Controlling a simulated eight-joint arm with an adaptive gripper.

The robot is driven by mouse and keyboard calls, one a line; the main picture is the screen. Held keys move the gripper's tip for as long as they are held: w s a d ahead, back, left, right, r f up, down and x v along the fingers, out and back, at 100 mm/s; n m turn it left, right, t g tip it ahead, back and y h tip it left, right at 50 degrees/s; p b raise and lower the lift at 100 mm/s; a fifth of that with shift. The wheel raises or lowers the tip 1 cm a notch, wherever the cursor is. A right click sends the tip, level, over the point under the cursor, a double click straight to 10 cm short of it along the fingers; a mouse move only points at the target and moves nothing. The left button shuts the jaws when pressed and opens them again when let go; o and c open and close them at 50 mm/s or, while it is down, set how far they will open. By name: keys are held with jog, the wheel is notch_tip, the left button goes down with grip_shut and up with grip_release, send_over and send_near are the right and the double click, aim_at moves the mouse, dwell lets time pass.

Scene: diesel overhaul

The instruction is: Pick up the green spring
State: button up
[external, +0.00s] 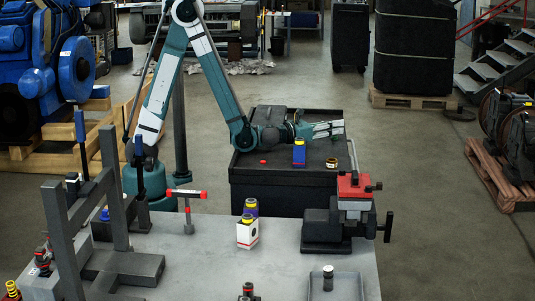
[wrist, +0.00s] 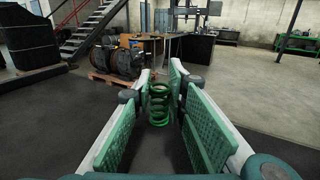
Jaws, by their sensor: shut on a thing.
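The green spring (wrist: 158,104) stands upright between the fingers of my gripper (wrist: 160,82) in the wrist view, near the fingertips. My gripper is shut on it. In the external view my gripper (external: 328,130) points to the right, roughly level, above the black cabinet (external: 270,190). The spring cannot be made out there.
On the black cabinet are a blue bottle (external: 299,154), a small tin (external: 332,163) and a red cap (external: 263,161). The front workbench (external: 200,275) holds a red-and-black vise (external: 352,205), a white box (external: 247,234) and a grey frame (external: 60,240).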

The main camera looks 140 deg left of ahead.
jog(key=shift+r, duration=0.15)
jog(key=shift+r+p, duration=1.55)
jog(key=shift+r, duration=3.3)
jog(key=shift+w, duration=0.15)
